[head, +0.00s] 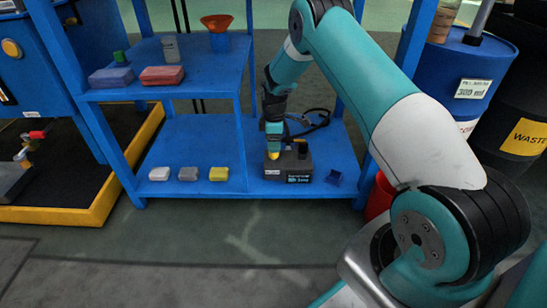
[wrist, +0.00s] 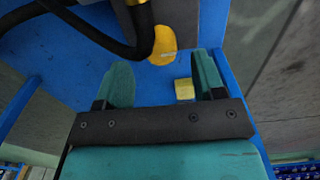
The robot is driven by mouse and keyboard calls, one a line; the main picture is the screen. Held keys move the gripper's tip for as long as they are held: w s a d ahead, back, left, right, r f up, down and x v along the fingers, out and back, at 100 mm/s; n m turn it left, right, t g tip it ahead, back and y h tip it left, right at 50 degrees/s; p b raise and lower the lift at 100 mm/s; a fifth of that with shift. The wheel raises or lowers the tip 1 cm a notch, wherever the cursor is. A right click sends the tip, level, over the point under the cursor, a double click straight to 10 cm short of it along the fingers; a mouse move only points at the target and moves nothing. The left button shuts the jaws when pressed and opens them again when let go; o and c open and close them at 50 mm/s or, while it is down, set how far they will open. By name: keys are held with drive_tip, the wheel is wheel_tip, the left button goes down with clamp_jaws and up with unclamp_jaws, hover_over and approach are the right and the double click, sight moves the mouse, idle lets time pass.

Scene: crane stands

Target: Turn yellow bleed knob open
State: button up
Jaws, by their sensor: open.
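The yellow bleed knob (head: 273,155) shows at the top left of a dark pump box (head: 299,165) on the lower blue shelf. In the wrist view the knob (wrist: 163,45) has a pale line across its face, beside a black hose (wrist: 110,38). My gripper (head: 273,138) is just above the knob in the head view. In the wrist view my gripper (wrist: 160,62) has its teal fingers apart, with the knob in the gap at or just beyond the tips. I see no finger touching it; contact is hard to judge.
A yellow block (wrist: 184,89) shows near the right finger; it lies with a grey block (head: 188,174) and a white block (head: 160,174) on the lower shelf. A dark blue piece (head: 335,177) lies right of the pump. Blue shelf posts (head: 245,140) stand close by.

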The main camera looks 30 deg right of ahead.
wheel_tip(320, 180, down, 4)
drive_tip(key=shift+f+b, duration=0.1)
drive_tip(key=shift+b, duration=0.7)
drive_tip(key=c, duration=0.9)
drive_tip(key=shift+p, duration=0.35)
